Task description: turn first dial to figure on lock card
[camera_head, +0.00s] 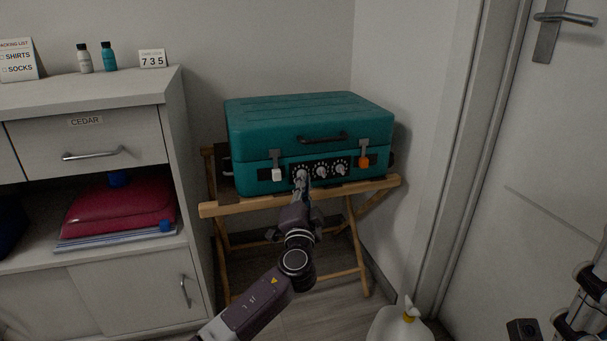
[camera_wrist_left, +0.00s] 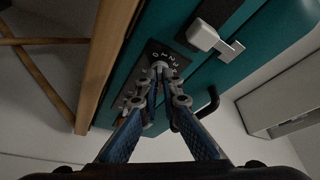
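The lock card (camera_head: 152,58) stands on top of the cabinet and reads 7 3 5. A teal suitcase (camera_head: 290,122) lies closed on a wooden rack, with a row of three white dials on its front. The first dial (camera_head: 302,173) is the leftmost, partly hidden by my left gripper (camera_head: 303,181). In the left wrist view, my left gripper (camera_wrist_left: 160,74) has its fingertips together on the first dial's knob (camera_wrist_left: 160,66), with numbers around it. Its exact setting is not readable. The second dial (camera_head: 320,171) and third dial (camera_head: 341,169) are free. My right arm shows only partly at lower right.
A white latch (camera_head: 277,173) is close left of the first dial; an orange latch (camera_head: 364,162) is at the right. The wooden rack's front bar (camera_head: 235,207) runs below the dials. The cabinet (camera_head: 178,120) stands left, a door (camera_head: 550,130) right, a white bottle (camera_head: 400,325) below.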

